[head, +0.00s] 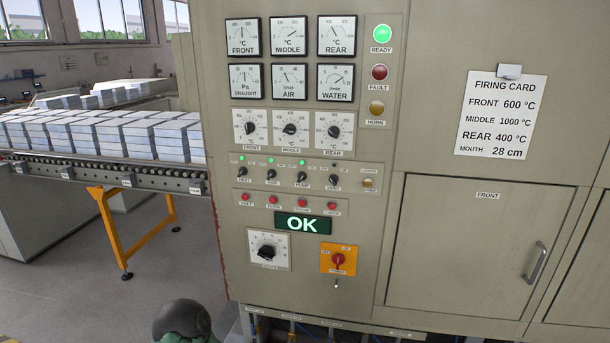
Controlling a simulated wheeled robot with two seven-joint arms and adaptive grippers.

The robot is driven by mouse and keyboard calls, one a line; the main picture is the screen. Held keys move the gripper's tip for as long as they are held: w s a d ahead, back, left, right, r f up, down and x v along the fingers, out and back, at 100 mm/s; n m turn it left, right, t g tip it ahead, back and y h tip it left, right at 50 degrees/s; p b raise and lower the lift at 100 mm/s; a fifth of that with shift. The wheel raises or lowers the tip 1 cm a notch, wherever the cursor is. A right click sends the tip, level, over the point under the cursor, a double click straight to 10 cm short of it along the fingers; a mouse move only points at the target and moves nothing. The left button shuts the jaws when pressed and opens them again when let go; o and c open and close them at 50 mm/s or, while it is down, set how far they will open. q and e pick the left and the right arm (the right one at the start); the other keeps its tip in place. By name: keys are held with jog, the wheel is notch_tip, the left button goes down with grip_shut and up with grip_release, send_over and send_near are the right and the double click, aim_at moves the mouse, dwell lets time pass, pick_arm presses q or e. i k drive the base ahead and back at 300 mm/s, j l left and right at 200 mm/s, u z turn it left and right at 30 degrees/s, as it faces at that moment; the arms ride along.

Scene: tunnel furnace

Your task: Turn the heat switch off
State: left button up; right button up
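The heat switch (242,174) is a small black knob at the left end of a row of similar switches on the beige control panel, in the head view. A small lamp (242,158) above it looks green. Its label is small, and the exact knob angle is hard to read. The fan switch (271,175), pump switch (302,178) and vent switch (334,180) stand to its right. Green lamps show above fan and pump; the vent lamp looks dark. Neither of my grippers is in view, and nothing touches the switch.
Red push buttons (302,202) sit below the switches, above a display (303,223) reading OK. A dial (267,251) and a red rotary switch on an orange plate (338,260) are lower. A roller conveyor (100,173) with pale blocks stands left. A dark rounded object (182,318) shows at the bottom.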

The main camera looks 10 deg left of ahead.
aim_at(243, 170)
jog(key=u, duration=1)
